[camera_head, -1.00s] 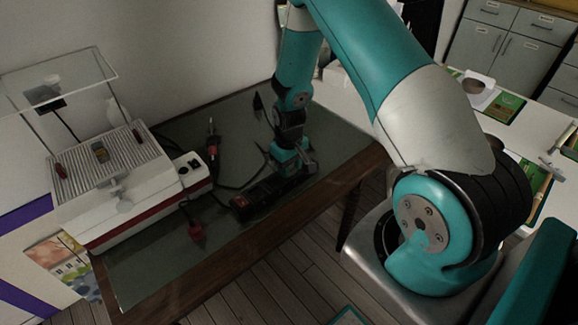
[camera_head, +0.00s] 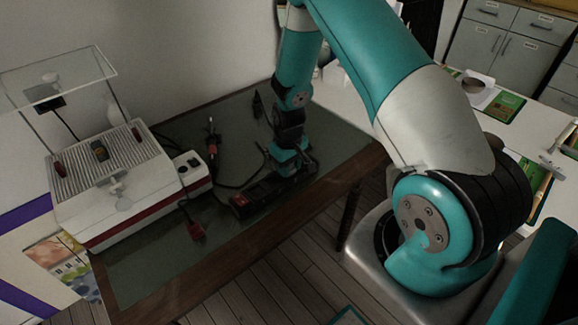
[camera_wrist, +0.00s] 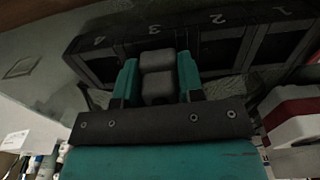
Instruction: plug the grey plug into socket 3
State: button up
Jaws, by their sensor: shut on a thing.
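My gripper (camera_wrist: 158,78) is shut on the grey plug (camera_wrist: 157,62), which sits between its two teal fingers in the wrist view. The black socket strip (camera_wrist: 120,45) lies across that view, its numbers 4, 3, 2, 1 reading upside down from left to right. The plug lines up with the socket marked 3. I cannot tell whether its pins are in the socket. In the head view my gripper (camera_head: 291,163) is low over the strip (camera_head: 262,193) on the table, and the plug is hidden.
A white and red machine with a ribbed top (camera_head: 105,165) stands at the left of the table (camera_head: 150,270). A red plug (camera_head: 196,231) and another dark red plug (camera_head: 212,150) lie between it and the strip. Cables run behind the strip. The near-left table top is clear.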

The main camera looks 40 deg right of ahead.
jog(key=shift+s+f+b, duration=0.3)
jog(key=shift+f+b, duration=0.15)
jog(key=shift+f, duration=0.4)
jog(key=o, duration=0.9)
jog(key=shift+o, duration=0.2)
jog(key=shift+a, duration=0.2)
jog(key=shift+c, duration=0.2)
jog(key=shift+w+r+p, duration=0.2)
jog(key=shift+r+p, duration=0.45)
jog(key=shift+p, duration=0.15)
jog(key=shift+o, duration=0.2)
jog(key=r+p, duration=0.4)
jog(key=r, duration=0.1)
jog(key=r+p, duration=0.2)
jog(key=r, duration=0.1)
jog(key=shift+d+r, duration=0.25)
jog(key=shift+d, duration=0.1)
